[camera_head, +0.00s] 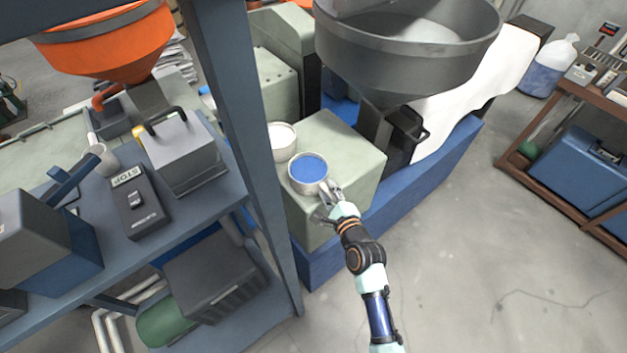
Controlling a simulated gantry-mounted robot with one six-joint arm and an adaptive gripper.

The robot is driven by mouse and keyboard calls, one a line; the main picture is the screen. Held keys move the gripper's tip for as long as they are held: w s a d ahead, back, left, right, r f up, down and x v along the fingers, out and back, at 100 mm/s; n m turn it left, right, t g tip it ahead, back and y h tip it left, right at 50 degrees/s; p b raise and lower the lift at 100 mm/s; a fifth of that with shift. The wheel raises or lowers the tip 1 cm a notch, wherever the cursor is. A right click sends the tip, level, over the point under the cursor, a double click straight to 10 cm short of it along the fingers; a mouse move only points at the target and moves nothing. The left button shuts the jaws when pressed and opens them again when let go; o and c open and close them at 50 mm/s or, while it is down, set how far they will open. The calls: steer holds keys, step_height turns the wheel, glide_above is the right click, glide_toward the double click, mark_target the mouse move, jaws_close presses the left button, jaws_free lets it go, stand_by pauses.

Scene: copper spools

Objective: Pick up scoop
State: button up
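My gripper (328,202) is at the near right side of a round metal container with a blue top or filling (310,168). The fingers overlap its lower right edge in the picture. Whether they touch it, and how far apart they are, is too small to tell. A second round container with white contents (282,138) stands just behind it to the left. Both are on a pale green machine block (345,150). I cannot clearly make out a scoop. A handle could be hidden behind the gripper.
A large grey hopper (400,65) hangs over the block's far side. A dark blue post (235,120) and shelf rack (110,270) stand on the left, with a STOP box (138,200). The concrete floor (500,230) is clear on the right, before a brown rack (560,170).

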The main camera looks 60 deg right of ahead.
jaws_close()
step_height(320, 180, up, 20)
steer(key=p, duration=0.4)
steer(key=shift+r, duration=0.15)
stand_by(0.4)
steer(key=shift+s, duration=0.15)
